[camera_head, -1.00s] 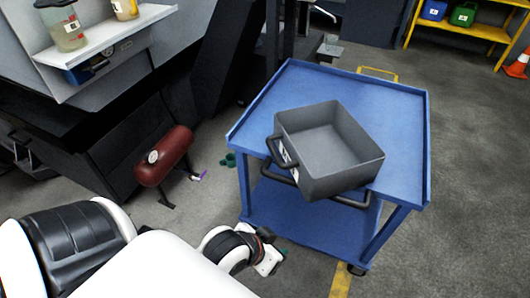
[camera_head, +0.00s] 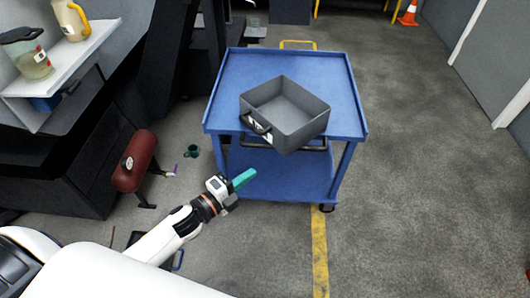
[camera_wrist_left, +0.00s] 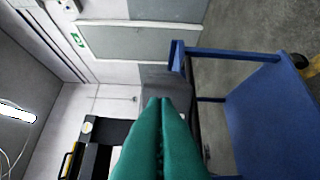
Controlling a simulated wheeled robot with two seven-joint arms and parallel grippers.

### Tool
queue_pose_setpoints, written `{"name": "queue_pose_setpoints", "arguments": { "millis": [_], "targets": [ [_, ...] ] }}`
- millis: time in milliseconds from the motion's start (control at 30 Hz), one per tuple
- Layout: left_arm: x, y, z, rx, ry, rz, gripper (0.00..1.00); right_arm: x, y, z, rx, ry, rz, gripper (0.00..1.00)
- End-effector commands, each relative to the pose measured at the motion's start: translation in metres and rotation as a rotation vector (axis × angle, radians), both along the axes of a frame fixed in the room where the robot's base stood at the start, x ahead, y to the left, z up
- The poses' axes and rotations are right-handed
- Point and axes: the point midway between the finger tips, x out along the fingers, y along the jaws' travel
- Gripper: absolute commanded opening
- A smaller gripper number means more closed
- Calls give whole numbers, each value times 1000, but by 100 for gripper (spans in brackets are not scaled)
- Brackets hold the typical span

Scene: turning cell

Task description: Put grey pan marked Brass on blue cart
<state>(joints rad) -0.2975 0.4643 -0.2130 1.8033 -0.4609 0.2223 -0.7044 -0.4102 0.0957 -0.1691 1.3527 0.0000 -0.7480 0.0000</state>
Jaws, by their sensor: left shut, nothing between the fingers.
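The grey pan (camera_head: 300,128) sits on the top of the blue cart (camera_head: 230,80), at its near edge and turned at an angle to it. The pan is open and empty, with a dark handle and a white label on its left side; the label's word is too small to read. My left gripper (camera_head: 243,179), with green fingers, is shut and empty, in front of and below the pan and apart from it. In the left wrist view the green fingers (camera_wrist_left: 160,135) lie together, with the cart (camera_wrist_left: 265,120) at the right. My right gripper is not in view.
A dark red tank (camera_head: 134,162) stands on the floor at left, with a green cup (camera_head: 192,151) near it. A shelf (camera_head: 75,62) holds a jar and a yellow mug. An orange cone (camera_head: 408,14) stands far back. The floor right of the cart is clear.

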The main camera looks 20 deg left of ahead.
Motion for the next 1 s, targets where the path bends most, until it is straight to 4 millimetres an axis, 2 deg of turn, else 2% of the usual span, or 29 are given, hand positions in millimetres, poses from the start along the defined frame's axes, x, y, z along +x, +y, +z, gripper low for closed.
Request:
{"name": "queue_pose_setpoints", "arguments": {
  "millis": [133, 267, 700, 800, 1000],
  "targets": [
    [1, -3, 3, 41, -43, -47, 0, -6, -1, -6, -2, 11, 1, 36],
    [13, -10, 3, 40, -47, -50, 0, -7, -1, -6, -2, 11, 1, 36],
    [92, -52, 3, 38, -44, -47, 0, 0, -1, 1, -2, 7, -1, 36],
    [107, -45, 3, 40, -44, -46, 0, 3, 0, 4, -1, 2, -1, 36],
    [122, -40, 3, 38, -41, -47, 0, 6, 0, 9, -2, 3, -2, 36]
  ]
}}
